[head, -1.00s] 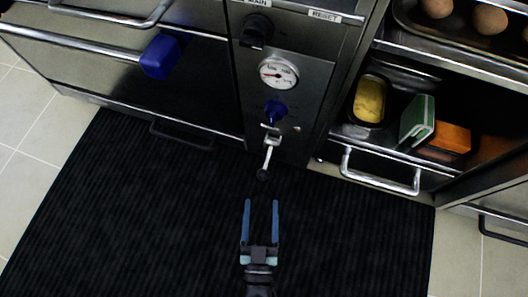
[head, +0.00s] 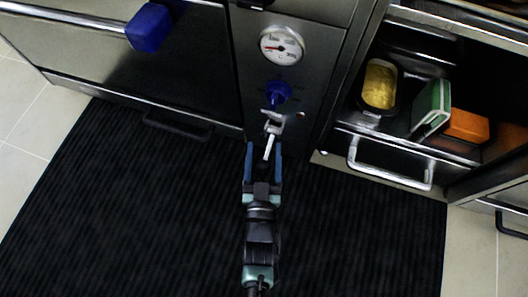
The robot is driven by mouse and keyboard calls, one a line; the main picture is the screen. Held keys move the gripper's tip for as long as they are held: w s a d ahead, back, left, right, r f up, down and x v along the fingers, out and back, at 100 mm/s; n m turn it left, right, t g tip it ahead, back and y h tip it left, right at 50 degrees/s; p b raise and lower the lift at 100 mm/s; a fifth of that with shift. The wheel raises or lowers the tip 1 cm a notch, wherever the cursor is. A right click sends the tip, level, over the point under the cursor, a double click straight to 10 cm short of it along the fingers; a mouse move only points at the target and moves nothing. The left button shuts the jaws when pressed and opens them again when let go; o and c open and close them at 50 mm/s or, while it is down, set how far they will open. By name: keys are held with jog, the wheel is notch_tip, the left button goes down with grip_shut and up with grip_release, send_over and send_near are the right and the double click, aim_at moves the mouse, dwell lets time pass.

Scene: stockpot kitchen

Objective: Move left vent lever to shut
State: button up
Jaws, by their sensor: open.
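A silver lever (head: 269,147) hangs down from a small metal fitting low on the steel control panel (head: 315,75), below a blue knob (head: 278,94). No label on it can be read, so I cannot tell for sure that it is the left vent lever. My gripper (head: 263,153) is open, its two blue fingers pointing up the picture towards the panel. The lever's lower part shows between the fingers, nearer the right one. I cannot tell whether they touch. The lever's dark end knob cannot be made out now.
A round gauge (head: 282,46) sits above the blue knob. To the right, an open compartment holds a yellow-filled tin (head: 380,84), a green-and-white block (head: 432,106) and an orange block (head: 468,126), with a bar handle (head: 390,178) below. A black mat (head: 140,215) covers the floor.

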grip_shut()
dwell(1.4)
